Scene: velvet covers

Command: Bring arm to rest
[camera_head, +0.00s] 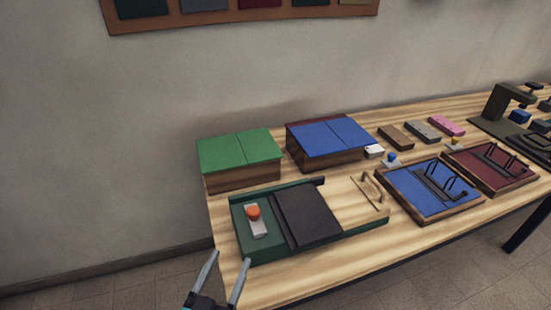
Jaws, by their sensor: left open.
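My left gripper (220,279) shows at the bottom of the head view, left of centre. Its two grey fingers point up and stand apart, with nothing between them. It is in front of the near left corner of the wooden table (285,282) and apart from the objects on it. The rest of my left arm is cut off by the lower edge. My right gripper is not in view.
Nearest stands a green tray device (262,246) with an orange knob (253,212) and dark panel (305,212). Behind are green (240,148) and blue (330,137) covered boxes. Blue (428,192) and red (488,164) framed boards lie right. Floor left of the table is clear.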

